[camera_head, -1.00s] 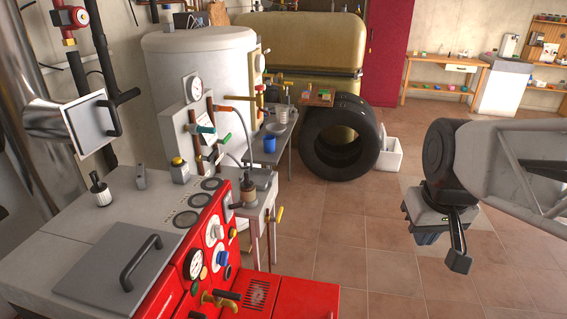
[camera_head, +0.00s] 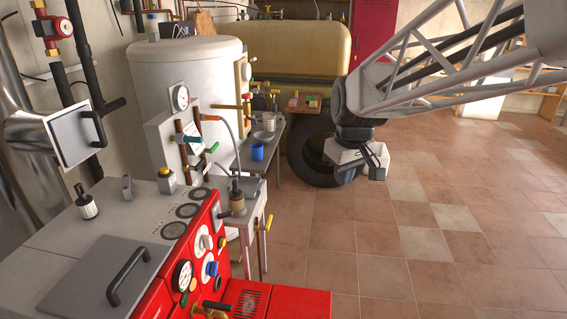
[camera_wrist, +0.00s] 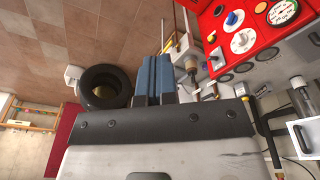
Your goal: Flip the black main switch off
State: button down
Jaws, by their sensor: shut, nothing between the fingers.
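The red boiler panel (camera_head: 234,270) is at the lower left in the head view, with gauges and knobs on its sloped face. A blue knob (camera_head: 212,268) is lower down. In the wrist view, the red panel (camera_wrist: 262,38) is at the upper right. My gripper (camera_head: 345,177) hangs in free air to the right of the panel, well apart from it. Its blue fingers (camera_wrist: 155,77) are shut and empty.
A white tank (camera_head: 190,85) and a small side table (camera_head: 262,170) stand behind the panel. A black tire (camera_head: 312,158) is on the floor behind my gripper. A brass valve with a black handle (camera_head: 213,307) sticks out low on the panel. Tiled floor at right is clear.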

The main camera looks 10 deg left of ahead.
jog(key=w+a+f+n, duration=0.2)
jog(key=w+a+n, duration=0.1)
jog(key=w+a, duration=0.55)
jog(key=n+g, duration=0.2)
jog(key=n, duration=0.5)
send_over(226, 213)
notch_tip(226, 213, down, 14)
jog(key=shift+s+f, duration=0.1)
notch_tip(226, 213, down, 12)
jog(key=shift+a+r, duration=0.1)
jog(key=shift+r, duration=0.1)
jog(key=shift+d+f, duration=0.2)
jog(key=shift+f, duration=0.25)
jog(key=shift+d+f, duration=0.2)
jog(key=shift+f, duration=0.25)
